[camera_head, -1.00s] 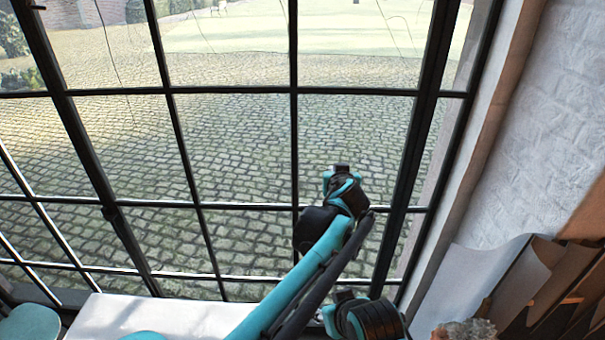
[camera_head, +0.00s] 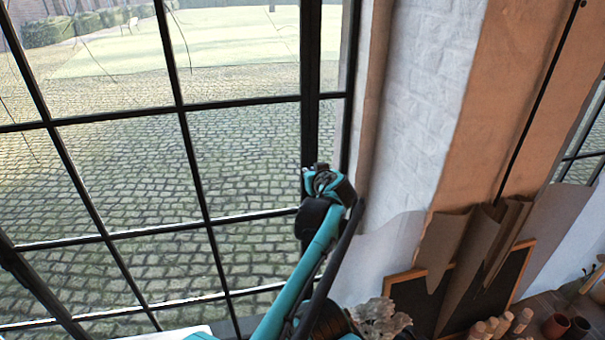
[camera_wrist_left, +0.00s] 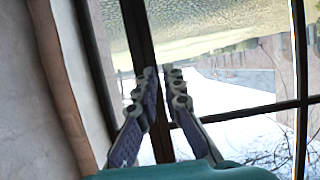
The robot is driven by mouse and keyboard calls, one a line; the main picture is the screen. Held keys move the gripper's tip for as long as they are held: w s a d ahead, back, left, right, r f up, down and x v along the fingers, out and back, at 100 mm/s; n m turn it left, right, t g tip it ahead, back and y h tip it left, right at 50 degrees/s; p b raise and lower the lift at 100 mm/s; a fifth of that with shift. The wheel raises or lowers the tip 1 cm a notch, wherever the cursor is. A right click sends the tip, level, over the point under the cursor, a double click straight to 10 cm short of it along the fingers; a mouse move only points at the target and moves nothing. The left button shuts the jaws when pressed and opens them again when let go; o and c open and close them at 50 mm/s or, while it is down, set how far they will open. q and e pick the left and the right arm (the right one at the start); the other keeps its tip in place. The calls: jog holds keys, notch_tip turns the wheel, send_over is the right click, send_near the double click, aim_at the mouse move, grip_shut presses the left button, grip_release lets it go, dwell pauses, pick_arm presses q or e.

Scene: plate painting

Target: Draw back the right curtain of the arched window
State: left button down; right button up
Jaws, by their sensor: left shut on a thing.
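The window (camera_head: 250,160) has black bars and looks out on a cobbled yard. I make out no curtain cloth in either view. My left gripper (camera_head: 318,170) is in front of the thick black upright (camera_head: 309,70) near the window's right side. In the left wrist view its two fingers (camera_wrist_left: 163,80) are close together, with the dark upright behind them. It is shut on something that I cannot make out. Whether the fingers touch the bar, I cannot tell. My right gripper is not in view.
A white wall (camera_head: 415,110) and an orange-brown panel (camera_head: 520,70) stand right of the window. Brown sheets (camera_head: 490,245) hang before a dark framed board (camera_head: 410,295). A pale rough lump (camera_head: 378,318) and several small pots (camera_head: 556,326) are at the lower right.

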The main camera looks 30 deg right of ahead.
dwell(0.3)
pick_arm(q)
jog(key=c, duration=1.6)
grip_release()
jog(key=shift+c, duration=0.2)
jog(key=v, duration=1.2)
jog(key=shift+d, duration=0.1)
